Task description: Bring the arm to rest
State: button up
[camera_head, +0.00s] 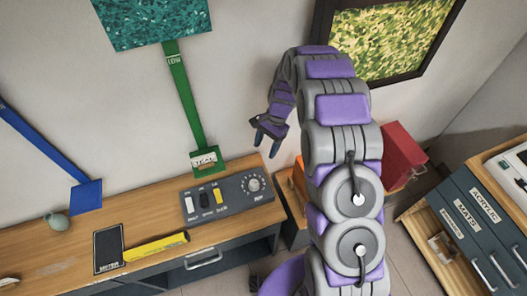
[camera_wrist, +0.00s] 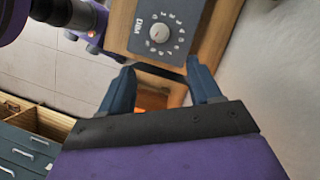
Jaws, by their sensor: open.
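My purple and grey arm stands raised in the right middle of the head view, curving over at the top. My gripper (camera_head: 266,138) hangs at its end, in front of the wall and above the right end of the wooden bench. In the wrist view my gripper (camera_wrist: 157,80) shows two dark blue fingers set apart, with nothing between them but the bench edge and floor beyond. It is open and empty, apart from the control box.
A grey control box (camera_head: 227,199) with a dial and coloured switches sits on the bench (camera_head: 150,220). A yellow bar (camera_head: 156,247) and a dark panel (camera_head: 108,249) lie to its left. A red box (camera_head: 403,150) and a drawer cabinet (camera_head: 480,225) stand at right.

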jog(key=shift+r, duration=0.1)
dwell(0.5)
jog(key=s+d+r+n+h+b, duration=0.1)
jog(key=s+d+r+n+b, duration=0.1)
jog(key=s+r, duration=0.55)
jog(key=s+d+r+n+b, duration=0.2)
jog(key=s+r+n, duration=0.1)
jog(key=s+r, duration=0.4)
jog(key=s+d+n+h+b, duration=0.1)
jog(key=s+d+n+b, duration=0.1)
jog(key=s, duration=0.9)
jog(key=s+d+n+t+h+b, duration=0.1)
jog(key=s+d+n+b, duration=0.1)
jog(key=s, duration=0.9)
jog(key=shift+s+d+f, duration=0.2)
jog(key=shift+s+d, duration=0.15)
jog(key=shift+d, duration=0.25)
